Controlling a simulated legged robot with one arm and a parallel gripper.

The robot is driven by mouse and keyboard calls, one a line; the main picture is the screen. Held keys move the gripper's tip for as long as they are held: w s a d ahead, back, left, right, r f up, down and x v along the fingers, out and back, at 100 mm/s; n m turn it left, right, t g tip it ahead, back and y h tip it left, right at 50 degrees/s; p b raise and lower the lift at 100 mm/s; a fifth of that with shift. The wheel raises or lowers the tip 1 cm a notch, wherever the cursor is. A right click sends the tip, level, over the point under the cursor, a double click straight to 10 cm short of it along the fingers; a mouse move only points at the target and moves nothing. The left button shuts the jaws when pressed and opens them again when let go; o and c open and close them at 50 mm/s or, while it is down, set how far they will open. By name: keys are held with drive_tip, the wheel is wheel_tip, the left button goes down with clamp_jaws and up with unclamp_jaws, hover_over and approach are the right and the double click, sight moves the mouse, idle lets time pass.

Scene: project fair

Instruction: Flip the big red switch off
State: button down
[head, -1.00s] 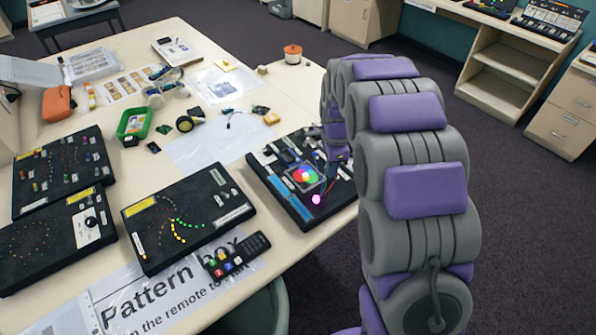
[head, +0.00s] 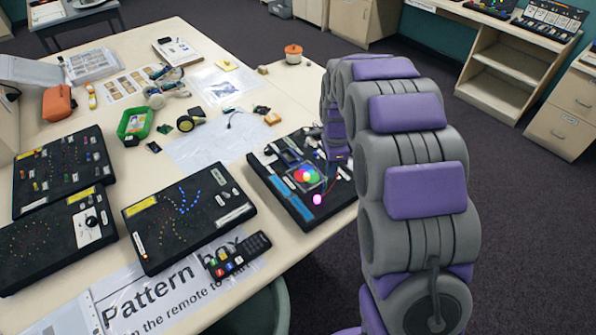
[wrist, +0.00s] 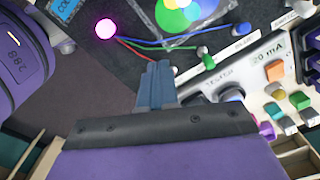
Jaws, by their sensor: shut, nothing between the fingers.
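I cannot make out a big red switch for certain in either view. The black colour-mixing box (head: 300,205) lies at the table's right edge, with overlapping coloured light discs and a glowing pink lamp; it also shows in the wrist view (wrist: 85,50). My gripper (wrist: 158,70) is shut and empty, its blue fingertips close together over this box. A green-capped toggle (wrist: 207,58) stands just right of the fingertips. A pale panel marked 20 mA (wrist: 245,70) lies farther right. In the head view my arm hides the box's right part and my fingertips.
A black pattern box (head: 190,215) with lit dots and a remote (head: 238,254) lie left of the colour box. Other black boxes (head: 62,170) stand at far left. An orange block (wrist: 274,70) and several small coloured pieces sit right of my gripper. Dark carpet lies right of the table.

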sight(333, 180)
drive_tip(key=shift+f, duration=1.9)
drive_tip(key=shift+w+d+p, duration=0.3)
drive_tip(key=shift+d+p, duration=0.05)
drive_tip(key=shift+d, duration=0.25)
drive_tip(key=shift+w, duration=0.1)
drive_tip(key=shift+a+r+p, duration=0.15)
drive_tip(key=shift+r+p, duration=0.7)
drive_tip(key=shift+r, duration=0.9)
drive_tip(key=shift+a+r+p, duration=0.1)
drive_tip(key=shift+r+p, duration=0.75)
drive_tip(key=shift+r, duration=0.9)
drive_tip(key=shift+s+r, duration=0.1)
drive_tip(key=shift+s, duration=0.15)
